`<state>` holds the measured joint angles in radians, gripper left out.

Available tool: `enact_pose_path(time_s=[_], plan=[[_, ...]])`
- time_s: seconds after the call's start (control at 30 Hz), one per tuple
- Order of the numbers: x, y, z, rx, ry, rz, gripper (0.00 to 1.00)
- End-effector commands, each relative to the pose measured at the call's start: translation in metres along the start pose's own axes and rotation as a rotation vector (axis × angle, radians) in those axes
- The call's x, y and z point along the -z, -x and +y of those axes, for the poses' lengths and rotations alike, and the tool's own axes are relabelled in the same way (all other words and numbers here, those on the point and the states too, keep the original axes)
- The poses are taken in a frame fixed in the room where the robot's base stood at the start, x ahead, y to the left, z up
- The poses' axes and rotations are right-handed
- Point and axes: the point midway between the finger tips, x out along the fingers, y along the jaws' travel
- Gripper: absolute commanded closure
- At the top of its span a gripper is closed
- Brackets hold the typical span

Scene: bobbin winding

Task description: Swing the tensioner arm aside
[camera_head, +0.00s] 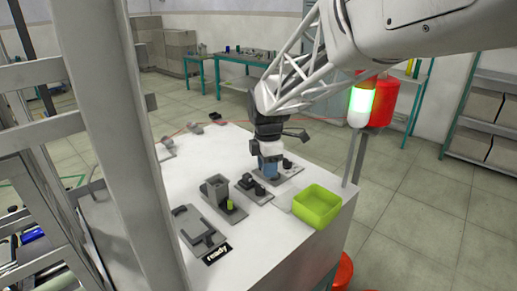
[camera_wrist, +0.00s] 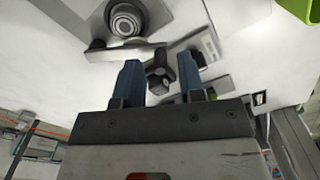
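My gripper (camera_head: 268,168) points down over the far right part of the white table, at a grey base plate (camera_head: 291,174). In the wrist view its two blue fingers (camera_wrist: 159,64) are open and spread apart. A dark knobbed part (camera_wrist: 158,76) shows between the fingers; whether they touch it I cannot tell. A flat grey bar (camera_wrist: 122,53) with a dark end, likely the tensioner arm, lies just beyond the left finger. It runs beside a round stepped spindle part (camera_wrist: 125,19). In the head view the gripper hides most of this station.
A lime green bin (camera_head: 316,206) stands at the table's right corner. Grey fixtures (camera_head: 218,188) line the front, with a "ready" sign (camera_head: 217,254). The table's left middle is mostly clear.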

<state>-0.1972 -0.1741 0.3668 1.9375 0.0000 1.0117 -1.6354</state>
Motion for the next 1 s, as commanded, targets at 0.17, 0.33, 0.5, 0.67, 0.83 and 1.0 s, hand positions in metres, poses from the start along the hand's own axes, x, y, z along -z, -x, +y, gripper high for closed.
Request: enact_pose_path(time_s=[0.17, 0.33, 0.5, 0.67, 0.83, 1.0], plan=[[0.0, 0.011, 0.0, -0.002, 0.0, 0.0, 0.64], [0.0, 0.023, 0.0, -0.001, 0.0, 0.0, 0.64], [0.0, 0.035, 0.0, -0.002, 0.0, 0.0, 0.64], [0.0, 0.045, 0.0, 0.0, 0.0, 0.0, 0.64], [0.0, 0.058, 0.0, -0.001, 0.0, 0.0, 0.64], [0.0, 0.066, 0.0, -0.001, 0.0, 0.0, 0.64]])
